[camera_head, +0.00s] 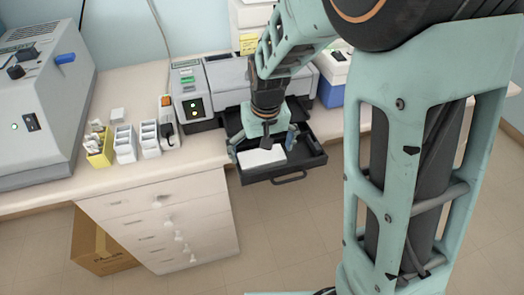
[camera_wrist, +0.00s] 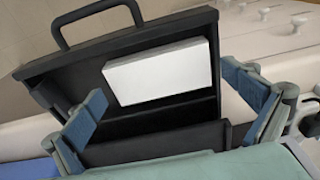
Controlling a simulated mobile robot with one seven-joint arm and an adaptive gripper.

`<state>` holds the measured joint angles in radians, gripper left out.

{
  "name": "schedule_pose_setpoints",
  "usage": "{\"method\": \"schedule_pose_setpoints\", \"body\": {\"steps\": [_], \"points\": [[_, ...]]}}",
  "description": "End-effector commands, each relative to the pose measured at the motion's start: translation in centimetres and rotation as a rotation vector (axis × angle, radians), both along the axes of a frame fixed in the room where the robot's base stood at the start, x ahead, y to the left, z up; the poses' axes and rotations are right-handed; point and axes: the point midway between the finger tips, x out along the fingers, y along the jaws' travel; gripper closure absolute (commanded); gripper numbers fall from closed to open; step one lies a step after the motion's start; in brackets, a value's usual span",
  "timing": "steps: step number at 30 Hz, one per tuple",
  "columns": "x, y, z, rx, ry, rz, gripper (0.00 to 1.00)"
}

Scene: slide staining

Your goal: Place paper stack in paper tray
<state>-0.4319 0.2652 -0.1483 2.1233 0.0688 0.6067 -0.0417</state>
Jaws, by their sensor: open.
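The white paper stack (camera_head: 262,157) lies in the black paper tray (camera_head: 311,160), on the tray's left side in the head view. In the wrist view the stack (camera_wrist: 163,70) lies on the black tray floor (camera_wrist: 85,91), near the handle end and a little askew. My gripper (camera_head: 263,143) is over the tray. In the wrist view its two blue-grey fingers (camera_wrist: 170,103) are spread wide on either side, and the stack lies beyond them with no finger touching it. The gripper is open and empty.
The tray sticks out from a grey printer (camera_head: 230,78) past the counter edge, with its handle (camera_head: 290,178) outward. Several small containers (camera_head: 124,142) stand on the counter to the left, beside a large grey machine (camera_head: 40,95). White drawers (camera_head: 160,225) are below. A cardboard box (camera_head: 98,243) stands on the floor.

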Motion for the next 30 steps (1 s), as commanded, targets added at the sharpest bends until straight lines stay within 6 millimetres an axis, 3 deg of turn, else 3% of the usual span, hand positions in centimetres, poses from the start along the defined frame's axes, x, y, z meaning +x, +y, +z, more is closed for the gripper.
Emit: {"method": "schedule_pose_setpoints", "body": {"steps": [7, 15, 21, 30], "points": [[0.0, 0.1, 2.2, 0.002, -0.005, 0.001, 0.00], [-0.8, -0.3, 8.2, 0.003, -0.006, 0.000, 0.00], [-1.4, -0.4, 11.6, 0.002, -0.004, 0.000, 0.00], [-1.7, -0.5, 13.1, 0.000, -0.001, 0.000, 0.00]]}}
